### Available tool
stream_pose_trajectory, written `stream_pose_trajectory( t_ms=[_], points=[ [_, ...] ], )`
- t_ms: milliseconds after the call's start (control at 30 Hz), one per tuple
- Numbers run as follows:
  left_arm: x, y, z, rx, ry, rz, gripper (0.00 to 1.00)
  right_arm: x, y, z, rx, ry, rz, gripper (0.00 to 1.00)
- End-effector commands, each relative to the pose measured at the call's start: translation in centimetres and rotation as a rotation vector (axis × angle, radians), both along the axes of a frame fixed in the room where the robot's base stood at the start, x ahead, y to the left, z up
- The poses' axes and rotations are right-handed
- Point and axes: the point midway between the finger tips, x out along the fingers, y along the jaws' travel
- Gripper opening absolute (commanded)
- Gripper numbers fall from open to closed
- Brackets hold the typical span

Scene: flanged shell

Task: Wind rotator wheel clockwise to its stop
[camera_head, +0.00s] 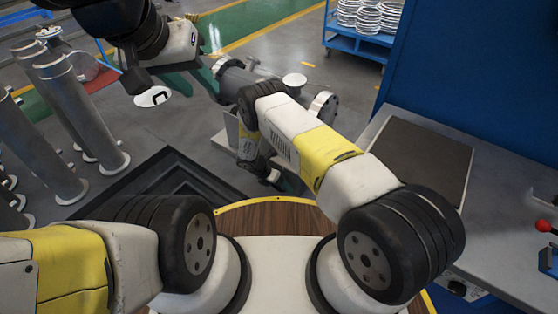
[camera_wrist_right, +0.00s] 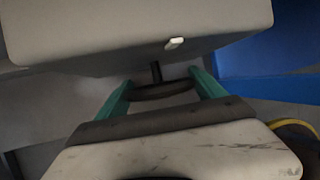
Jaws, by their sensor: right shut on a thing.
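In the right wrist view, the rotator wheel (camera_wrist_right: 165,91) is a dark ring on a short shaft under a pale grey housing (camera_wrist_right: 140,30). The teal fingers of my right gripper (camera_wrist_right: 160,90) are on either side of it, shut on its rim. In the head view my right forearm hides the wheel and most of that hand. A grey flanged shell (camera_head: 232,78) lies behind my right arm, with a flange showing at its right end. My left gripper (camera_head: 200,84) is at upper left, its teal fingers near the shell's left end; their gap is unclear.
Grey flanged pipes (camera_head: 75,105) stand at the left. A grey workbench (camera_head: 385,122) with a dark mat (camera_head: 420,160) is at the right. A blue cart (camera_head: 360,40) with stacked flanges stands at the back. Open floor lies behind the shell.

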Motion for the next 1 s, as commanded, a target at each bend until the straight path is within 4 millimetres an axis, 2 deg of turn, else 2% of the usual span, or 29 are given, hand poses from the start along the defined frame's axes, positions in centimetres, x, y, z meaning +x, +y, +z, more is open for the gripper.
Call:
stream_pose_trajectory(
  t_ms=[367, 1000],
  points=[
    [0.0, 0.0, 0.0, 0.0, 0.0, 0.0, 0.36, -0.02, 0.12, 0.1, 0.073, -0.053, 0.003, 0.39],
    [0.0, 0.0, 0.0, 0.0, 0.0, 0.0, 0.36, 0.18, 0.24, 0.04, 0.379, -0.281, 0.004, 0.38]
  ],
)
